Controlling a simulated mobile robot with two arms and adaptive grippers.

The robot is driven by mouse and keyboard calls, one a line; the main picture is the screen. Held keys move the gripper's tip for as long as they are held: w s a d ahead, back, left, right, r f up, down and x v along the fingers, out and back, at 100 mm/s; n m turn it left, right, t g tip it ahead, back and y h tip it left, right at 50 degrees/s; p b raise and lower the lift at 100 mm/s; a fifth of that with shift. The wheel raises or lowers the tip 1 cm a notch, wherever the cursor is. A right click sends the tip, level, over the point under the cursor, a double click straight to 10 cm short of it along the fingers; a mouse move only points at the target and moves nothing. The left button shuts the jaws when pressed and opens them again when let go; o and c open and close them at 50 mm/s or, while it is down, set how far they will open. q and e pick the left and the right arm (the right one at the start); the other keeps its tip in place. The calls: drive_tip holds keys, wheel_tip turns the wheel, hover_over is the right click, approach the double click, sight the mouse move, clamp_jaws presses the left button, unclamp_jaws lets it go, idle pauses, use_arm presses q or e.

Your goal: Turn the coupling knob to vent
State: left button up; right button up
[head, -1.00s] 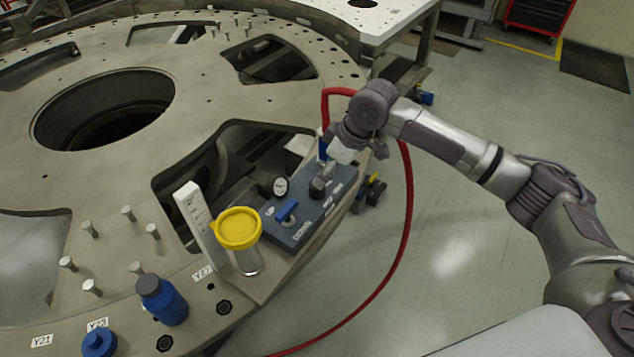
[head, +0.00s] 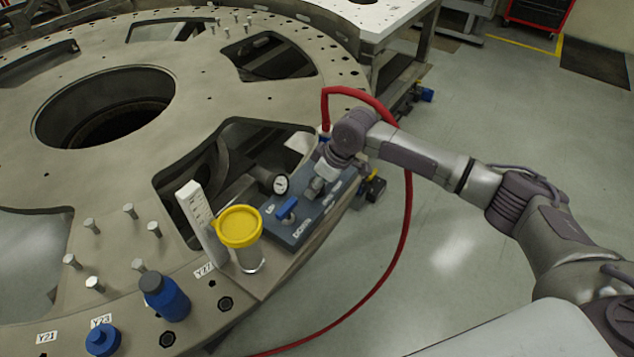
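The blue-grey control panel (head: 290,235) lies on a plate at the rim of the turret. It bears a blue lever (head: 287,208) beside the words UP and DOWN, and a round gauge (head: 281,184) stands at its back edge. My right gripper (head: 317,186) points down at the panel's right half, over the place of the coupling knob. The gripper and wrist hide the knob, so I cannot tell whether the fingers touch it or how far they are apart. My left gripper is not in view.
A red hose (head: 409,200) loops from behind my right wrist down to the floor. A jar with a yellow lid (head: 239,226), a white upright block (head: 198,215) and blue bottles (head: 165,299) stand left of the panel. Large openings cut through the turret plate (head: 215,85).

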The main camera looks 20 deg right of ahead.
drive_tip(key=c, duration=0.4)
drive_tip(key=shift+r+p, duration=0.15)
drive_tip(key=shift+p, duration=0.3)
drive_tip(key=m+p, duration=0.2)
drive_tip(key=p, duration=0.1)
drive_tip(key=m+t+h+p, duration=0.1)
drive_tip(key=m+p, duration=0.2)
drive_tip(key=p, duration=0.1)
drive_tip(key=shift+a+r+h, duration=0.1)
drive_tip(key=shift+r+h, duration=0.05)
drive_tip(key=shift+h, duration=0.15)
drive_tip(key=m+h+p, duration=0.1)
drive_tip(key=m+p, duration=0.1)
drive_tip(key=shift+m+p, duration=0.4)
drive_tip(key=shift+f+m+t+p, duration=0.2)
drive_tip(key=shift+m+t+p, duration=0.1)
drive_tip(key=shift+m+p, duration=0.25)
drive_tip(key=o, duration=1.1)
